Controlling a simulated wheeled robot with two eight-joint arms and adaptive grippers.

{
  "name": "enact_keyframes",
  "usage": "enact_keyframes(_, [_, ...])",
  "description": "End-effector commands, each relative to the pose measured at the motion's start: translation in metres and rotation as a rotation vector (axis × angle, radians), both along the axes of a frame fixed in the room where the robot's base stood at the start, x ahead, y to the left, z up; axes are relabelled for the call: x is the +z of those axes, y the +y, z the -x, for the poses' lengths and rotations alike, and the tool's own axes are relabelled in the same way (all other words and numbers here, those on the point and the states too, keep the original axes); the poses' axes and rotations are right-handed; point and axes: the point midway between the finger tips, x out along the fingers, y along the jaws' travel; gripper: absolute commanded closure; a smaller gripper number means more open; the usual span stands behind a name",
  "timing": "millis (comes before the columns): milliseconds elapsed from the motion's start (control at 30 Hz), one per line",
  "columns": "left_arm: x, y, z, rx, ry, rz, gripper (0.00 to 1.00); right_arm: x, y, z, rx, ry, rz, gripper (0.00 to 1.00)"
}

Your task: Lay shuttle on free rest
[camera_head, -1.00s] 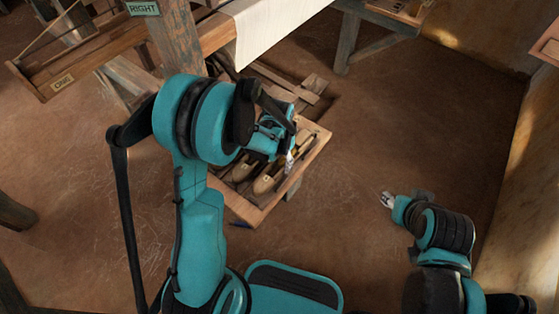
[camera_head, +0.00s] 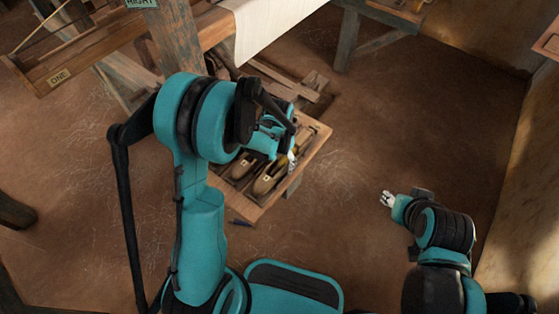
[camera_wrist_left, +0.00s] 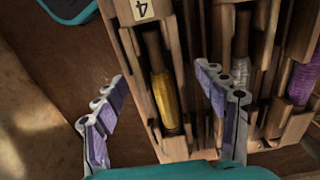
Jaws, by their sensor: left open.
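Several wooden shuttles lie side by side in a shallow wooden tray (camera_head: 262,205). In the head view a pale wooden shuttle (camera_head: 270,178) shows beside my left gripper (camera_head: 290,158), which is over the tray and partly hidden by my own arm. In the left wrist view the gripper (camera_wrist_left: 162,108) is open and empty. Its fingers appear on either side of a shuttle with yellow yarn (camera_wrist_left: 166,100), beside a tag reading 4. A shuttle with grey yarn (camera_wrist_left: 240,75) is to its right. My right gripper (camera_head: 388,198) is over bare floor; its fingers are too small to read. Which rest is free cannot be told.
The loom post (camera_head: 172,45) and white cloth (camera_head: 270,25) stand behind the tray. Purple yarn (camera_wrist_left: 303,82) shows at the wrist view's right edge. Floor right of the tray is clear.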

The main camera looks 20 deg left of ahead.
Motion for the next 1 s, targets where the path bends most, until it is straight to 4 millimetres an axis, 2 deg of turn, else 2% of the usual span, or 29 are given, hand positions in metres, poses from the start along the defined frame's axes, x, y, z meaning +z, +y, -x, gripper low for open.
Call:
enact_keyframes(167, [0.008, 0.000, 0.000, 0.000, 0.000, 0.000, 0.28, 0.006, 0.000, 0.000, 0.000, 0.000, 0.000, 0.60])
enact_keyframes(1000, [0.078, 0.000, 0.000, 0.000, 0.000, 0.000, 0.28, 0.056, 0.000, 0.000, 0.000, 0.000, 0.000, 0.60])
